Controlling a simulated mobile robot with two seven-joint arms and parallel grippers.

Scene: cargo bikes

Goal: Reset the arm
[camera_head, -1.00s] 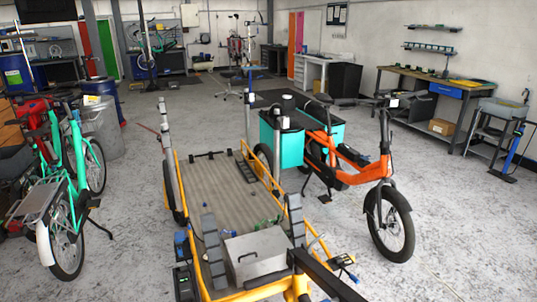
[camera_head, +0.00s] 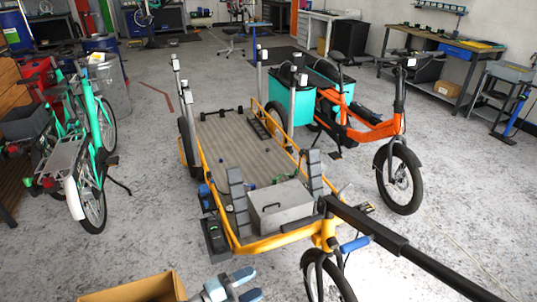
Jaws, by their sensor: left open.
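My left gripper (camera_head: 246,285) shows at the bottom edge, left of centre, with its two blue-tipped fingers apart and nothing seen between them. It is in front of the yellow cargo bike and to the right of an open cardboard box (camera_head: 135,291). Most of my left arm is below the picture. My right gripper is out of view.
A yellow cargo bike (camera_head: 262,246) with a flat deck fills the middle, a grey metal box (camera_head: 281,207) on its near end. An orange bike (camera_head: 372,132) stands right, a teal bike (camera_head: 92,122) left. Workbenches line the right wall. Floor between is mostly clear.

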